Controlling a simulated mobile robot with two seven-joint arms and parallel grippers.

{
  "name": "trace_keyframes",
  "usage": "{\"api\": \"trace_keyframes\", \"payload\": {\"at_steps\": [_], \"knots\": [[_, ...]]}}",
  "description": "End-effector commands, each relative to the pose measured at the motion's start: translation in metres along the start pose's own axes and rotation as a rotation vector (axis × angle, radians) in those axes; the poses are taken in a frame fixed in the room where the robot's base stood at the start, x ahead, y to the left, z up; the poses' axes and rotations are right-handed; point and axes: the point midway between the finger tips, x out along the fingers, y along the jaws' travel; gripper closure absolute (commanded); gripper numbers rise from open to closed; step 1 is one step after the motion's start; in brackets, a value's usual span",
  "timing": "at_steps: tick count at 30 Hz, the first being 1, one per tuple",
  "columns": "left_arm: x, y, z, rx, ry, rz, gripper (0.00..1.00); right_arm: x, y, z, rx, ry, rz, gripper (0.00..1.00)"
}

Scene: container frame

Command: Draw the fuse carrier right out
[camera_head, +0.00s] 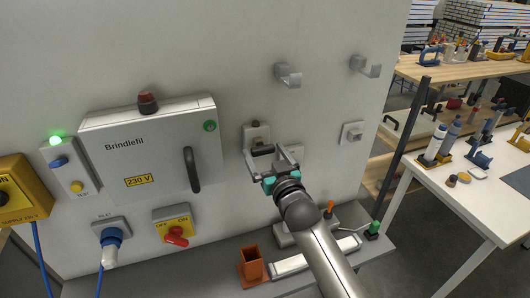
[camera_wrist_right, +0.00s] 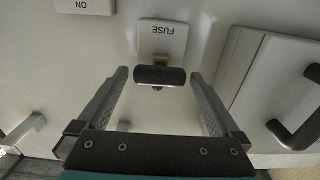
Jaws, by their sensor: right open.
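The fuse carrier (camera_wrist_right: 160,75) is a dark, rounded bar on a short brass-coloured stem. It sits at a pale plate marked FUSE (camera_wrist_right: 163,36), upside down in the right wrist view. In the head view the carrier (camera_head: 263,150) shows as a dark bar, partly framed by the gripper. My right gripper (camera_head: 270,159) is open in front of the wall, its fingers on either side of the carrier. In the wrist view (camera_wrist_right: 159,80) a gap shows between each finger and the bar. My left gripper is not in view.
Left of the carrier is a grey cabinet (camera_head: 150,150) with a dark handle (camera_head: 191,170). A yellow switch box (camera_head: 173,224) with a red knob is below it. Hooks (camera_head: 288,75) stick out above right. A ledge below holds a brown open holder (camera_head: 252,267) and a pale tray.

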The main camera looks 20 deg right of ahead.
Motion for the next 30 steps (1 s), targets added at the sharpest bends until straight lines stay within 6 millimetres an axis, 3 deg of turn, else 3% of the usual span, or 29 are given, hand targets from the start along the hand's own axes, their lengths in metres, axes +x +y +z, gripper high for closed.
{"api": "trace_keyframes", "payload": {"at_steps": [10, 30], "knots": [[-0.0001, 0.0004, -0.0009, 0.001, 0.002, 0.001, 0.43, 0.0027, -0.0003, -0.0001, 0.0, 0.0, 0.0, 0.0], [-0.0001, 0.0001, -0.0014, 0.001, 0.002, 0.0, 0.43, 0.0024, -0.0003, 0.0, 0.0, 0.0, 0.0, 0.75]]}}
